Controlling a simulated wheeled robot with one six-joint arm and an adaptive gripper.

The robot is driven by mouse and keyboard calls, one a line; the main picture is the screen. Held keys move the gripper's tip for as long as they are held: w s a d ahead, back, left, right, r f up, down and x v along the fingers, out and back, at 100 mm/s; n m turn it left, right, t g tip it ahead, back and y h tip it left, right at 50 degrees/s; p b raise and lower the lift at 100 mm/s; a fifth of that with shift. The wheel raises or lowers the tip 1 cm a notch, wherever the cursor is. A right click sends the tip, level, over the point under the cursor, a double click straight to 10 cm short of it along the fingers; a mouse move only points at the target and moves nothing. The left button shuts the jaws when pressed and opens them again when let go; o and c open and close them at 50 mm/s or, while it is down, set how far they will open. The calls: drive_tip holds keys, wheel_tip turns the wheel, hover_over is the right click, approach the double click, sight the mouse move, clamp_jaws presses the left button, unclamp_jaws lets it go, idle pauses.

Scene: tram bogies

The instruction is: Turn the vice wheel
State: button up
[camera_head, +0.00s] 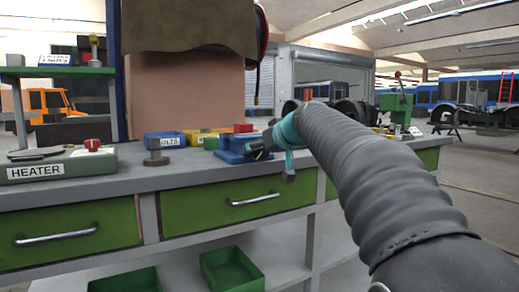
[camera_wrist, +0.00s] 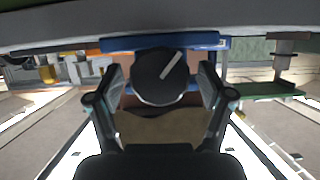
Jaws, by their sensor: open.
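The blue vice (camera_head: 236,150) stands on the grey workbench, and part of it is hidden by the end of my arm. In the wrist view its blue body (camera_wrist: 125,43) shows behind the vice wheel. The vice wheel (camera_wrist: 158,75) is a dark round disc with one pale line slanting up to the right. My gripper (camera_wrist: 160,84) is open, with one finger on each side of the wheel. A narrow gap seems to show at each finger, but I cannot tell about contact. In the head view my gripper (camera_head: 265,148) is at the vice's right side and the wheel is hidden.
The workbench (camera_head: 190,172) has green drawers (camera_head: 240,203) with bar handles. A heater box (camera_head: 60,165), a blue bolts bin (camera_head: 165,139) and a yellow bin (camera_head: 200,136) stand left of the vice. A green machine (camera_head: 397,105) stands farther right.

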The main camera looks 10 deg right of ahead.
drive_tip(key=shift+w, duration=0.15)
drive_tip(key=c, duration=1.2)
drive_tip(key=shift+o, duration=0.2)
drive_tip(key=shift+f, duration=0.1)
drive_tip(key=m+y+b, duration=0.1)
drive_tip(key=m+y, duration=0.1)
drive_tip(key=m, duration=0.1)
drive_tip(key=shift+d+m, duration=0.1)
drive_tip(key=shift+m, duration=0.3)
drive_tip(key=m+y+b, duration=0.1)
drive_tip(key=m+y, duration=0.2)
drive_tip(key=m, duration=0.1)
drive_tip(key=shift+f+b, duration=0.1)
drive_tip(key=shift+b, duration=0.3)
drive_tip(key=shift+m, duration=0.4)
